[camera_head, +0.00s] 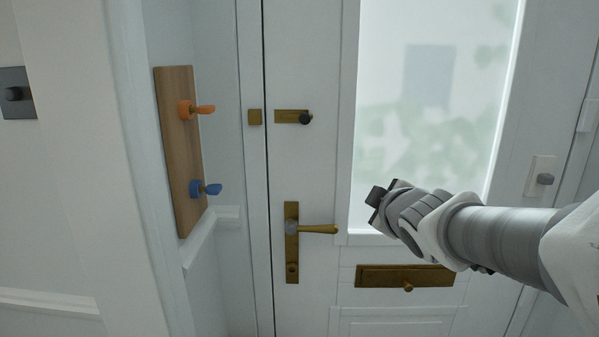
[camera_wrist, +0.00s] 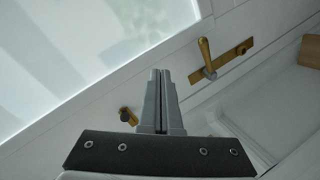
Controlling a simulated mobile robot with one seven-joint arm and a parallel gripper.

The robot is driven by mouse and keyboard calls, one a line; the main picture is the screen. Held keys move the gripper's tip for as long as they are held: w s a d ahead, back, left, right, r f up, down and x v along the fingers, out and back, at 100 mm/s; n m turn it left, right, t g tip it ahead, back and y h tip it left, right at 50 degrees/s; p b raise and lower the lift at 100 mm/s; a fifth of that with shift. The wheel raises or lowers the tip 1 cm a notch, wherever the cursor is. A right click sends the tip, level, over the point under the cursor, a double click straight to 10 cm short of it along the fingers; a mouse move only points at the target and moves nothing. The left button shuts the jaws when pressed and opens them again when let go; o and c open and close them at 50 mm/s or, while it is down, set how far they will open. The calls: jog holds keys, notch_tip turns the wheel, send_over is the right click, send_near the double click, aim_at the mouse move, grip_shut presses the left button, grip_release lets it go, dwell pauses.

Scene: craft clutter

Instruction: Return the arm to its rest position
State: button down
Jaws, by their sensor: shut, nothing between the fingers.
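My gripper (camera_head: 376,198) is in front of the white door at the right of the head view, beside the frosted glass pane (camera_head: 430,130). In the wrist view my gripper (camera_wrist: 159,75) has its two grey fingers together with nothing between them. It is apart from the brass door handle (camera_head: 318,229), which sits to its lower left in the head view. The handle also shows in the wrist view (camera_wrist: 206,56), to the right of the fingers.
A brass thumb-turn lock (camera_head: 305,118) is above the handle. A brass plate with a knob (camera_head: 380,276) is below the glass. A wooden board (camera_head: 172,150) with an orange hook (camera_head: 202,109) and a blue hook (camera_head: 212,189) hangs at left.

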jog(key=s+f+m+g+p, duration=0.2)
jog(key=s+m+g, duration=0.2)
jog(key=s, duration=0.8)
jog(key=s+f+m+g+p, duration=0.1)
jog(key=s+m+g+p, duration=0.2)
jog(key=s+m, duration=0.5)
jog(key=s+g, duration=0.1)
jog(key=s, duration=0.4)
jog(key=shift+f+g+p, duration=0.3)
jog(key=shift+f, duration=0.1)
